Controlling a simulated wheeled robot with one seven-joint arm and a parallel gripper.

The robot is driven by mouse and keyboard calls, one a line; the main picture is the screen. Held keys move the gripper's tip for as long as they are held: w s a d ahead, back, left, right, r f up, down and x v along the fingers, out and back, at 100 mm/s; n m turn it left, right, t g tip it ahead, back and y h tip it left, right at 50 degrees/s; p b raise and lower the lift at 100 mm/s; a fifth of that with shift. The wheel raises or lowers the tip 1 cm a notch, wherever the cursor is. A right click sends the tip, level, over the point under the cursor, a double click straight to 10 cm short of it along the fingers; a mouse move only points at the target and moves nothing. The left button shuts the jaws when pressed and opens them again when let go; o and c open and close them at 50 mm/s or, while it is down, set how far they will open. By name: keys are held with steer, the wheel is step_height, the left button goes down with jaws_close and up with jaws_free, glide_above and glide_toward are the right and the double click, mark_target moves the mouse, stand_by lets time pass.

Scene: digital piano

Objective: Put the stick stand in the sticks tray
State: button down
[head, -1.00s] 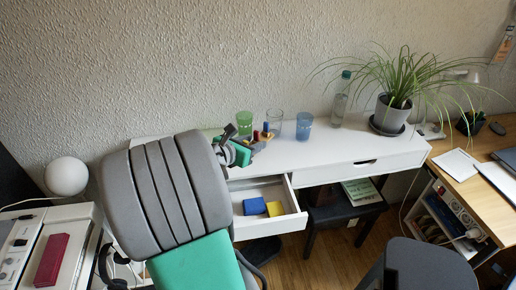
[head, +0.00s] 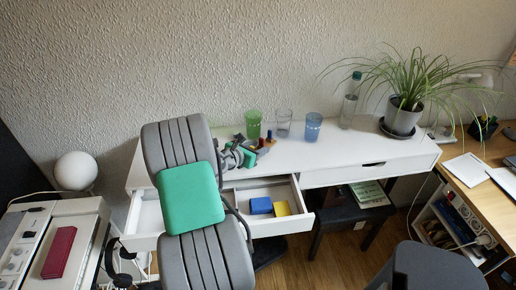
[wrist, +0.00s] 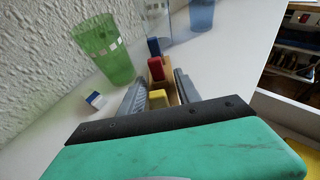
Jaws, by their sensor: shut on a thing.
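The stick stand, a small wooden block (wrist: 168,92) with blue, red and yellow sticks, is between my gripper's fingers (wrist: 160,97) in the wrist view. In the head view my gripper (head: 250,154) is at the stand (head: 265,143), over the left part of the white desk, and partly hides it. The gripper is shut on the stand. Whether the stand touches the desk I cannot tell. No tray is clearly identifiable; an open white drawer (head: 283,190) below the desk top holds a blue block (head: 261,205) and a yellow block (head: 282,208).
A green cup (head: 253,124), a clear glass (head: 284,123) and a blue cup (head: 313,126) stand close behind the stand. A bottle (head: 349,105) and a potted plant (head: 403,118) are farther right. The desk top (head: 350,150) in front of them is clear.

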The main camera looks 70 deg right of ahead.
steer(key=shift+f, duration=0.15)
steer(key=c, duration=0.9)
jaws_free()
steer(key=shift+o, duration=0.2)
